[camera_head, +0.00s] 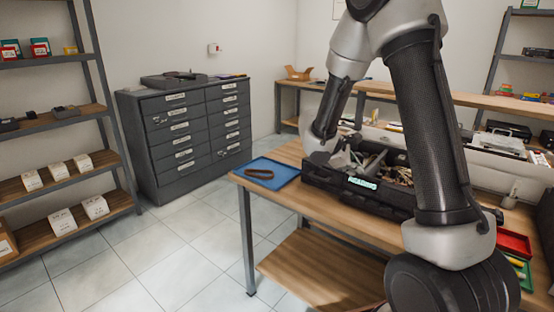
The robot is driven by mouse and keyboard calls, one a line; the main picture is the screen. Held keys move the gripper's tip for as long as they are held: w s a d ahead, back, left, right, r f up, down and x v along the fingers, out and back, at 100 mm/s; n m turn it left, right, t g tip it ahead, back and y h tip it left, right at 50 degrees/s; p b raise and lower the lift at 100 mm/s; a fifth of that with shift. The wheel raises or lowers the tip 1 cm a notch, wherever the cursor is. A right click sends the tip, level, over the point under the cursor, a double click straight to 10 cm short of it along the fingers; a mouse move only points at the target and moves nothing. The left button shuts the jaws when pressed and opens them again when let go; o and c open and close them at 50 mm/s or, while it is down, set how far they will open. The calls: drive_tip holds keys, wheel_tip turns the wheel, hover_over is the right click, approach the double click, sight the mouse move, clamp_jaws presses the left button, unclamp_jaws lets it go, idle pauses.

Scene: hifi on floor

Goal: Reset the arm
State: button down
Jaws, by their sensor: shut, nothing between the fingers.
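My arm reaches from the right front over the wooden workbench (262,193). Its wrist is low, over the left end of a black crate (350,197) with a light label on its front. My gripper (343,160) is small and partly hidden at the crate's left part, pointing toward the crate's contents. It looks shut, with nothing seen held in it. I cannot tell whether it touches the crate or the things in it.
A blue tray (266,168) with a brown loop-shaped item (259,174) lies left of the crate. A red bin (513,243) sits at the right. A dark drawer cabinet (185,140) and a shelf rack (60,190) stand at the left. The tiled floor between is clear.

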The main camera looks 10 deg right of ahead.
drive_tip(key=s+r+m+g+y, duration=0.35)
drive_tip(key=s+m, duration=0.25)
drive_tip(key=s, duration=0.9)
drive_tip(key=s+a+r+m+t+y, duration=0.2)
drive_tip(key=s+a+r+m, duration=0.1)
drive_tip(key=s+r, duration=0.3)
drive_tip(key=s+a+r+m+t+y, duration=0.2)
drive_tip(key=s+r, duration=0.4)
drive_tip(key=s, duration=0.3)
drive_tip(key=shift+a+r+m+t+y, duration=0.35)
drive_tip(key=shift+a+t+y, duration=0.45)
drive_tip(key=shift+a, duration=0.4)
